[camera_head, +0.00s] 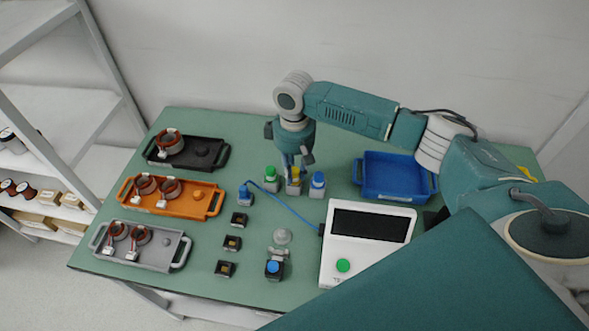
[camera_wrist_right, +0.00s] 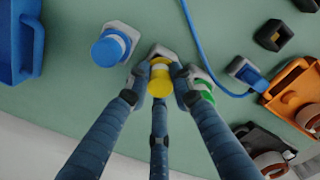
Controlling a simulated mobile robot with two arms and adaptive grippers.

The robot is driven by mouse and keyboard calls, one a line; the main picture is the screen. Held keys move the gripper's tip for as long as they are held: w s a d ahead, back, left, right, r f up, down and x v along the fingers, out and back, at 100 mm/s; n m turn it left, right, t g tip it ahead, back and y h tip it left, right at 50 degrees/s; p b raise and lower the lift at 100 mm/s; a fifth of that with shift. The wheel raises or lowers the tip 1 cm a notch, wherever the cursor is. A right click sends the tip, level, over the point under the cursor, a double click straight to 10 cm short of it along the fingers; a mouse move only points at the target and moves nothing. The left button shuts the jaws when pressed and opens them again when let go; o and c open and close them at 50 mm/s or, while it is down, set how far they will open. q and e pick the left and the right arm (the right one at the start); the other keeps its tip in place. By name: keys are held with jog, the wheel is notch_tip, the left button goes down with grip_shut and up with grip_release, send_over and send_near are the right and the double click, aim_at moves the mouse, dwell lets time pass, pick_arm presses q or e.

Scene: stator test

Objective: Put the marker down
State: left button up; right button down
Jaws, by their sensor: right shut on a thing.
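The yellow-capped marker (camera_head: 296,174) stands upright between the green-capped marker (camera_head: 270,173) and the blue-capped marker (camera_head: 318,180), each with a pale grey base. My right gripper (camera_head: 294,160) points down over the yellow one and is shut on it. In the right wrist view the fingers (camera_wrist_right: 160,88) close around the yellow cap (camera_wrist_right: 160,76). The blue cap (camera_wrist_right: 108,48) is left of them and the green cap (camera_wrist_right: 204,90) is close to the right finger. I cannot tell whether the yellow marker's base touches the table. My left gripper is not in view.
A blue tray (camera_head: 370,190) is to the right, and a white tester (camera_head: 333,244) with a screen is in front. Black, orange (camera_head: 125,195) and grey trays hold stators at the left. Small black blocks (camera_head: 232,243) and a blue-button box (camera_head: 274,276) stand in front. A blue cable runs close by.

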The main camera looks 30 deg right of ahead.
jog(key=shift+f, duration=0.15)
jog(key=shift+f, duration=0.1)
jog(key=c, duration=1.5)
grip_release()
jog(key=shift+f, duration=0.15)
jog(key=shift+r, duration=0.45)
jog(key=shift+r+b, duration=1.35)
jog(key=shift+r, duration=4.7)
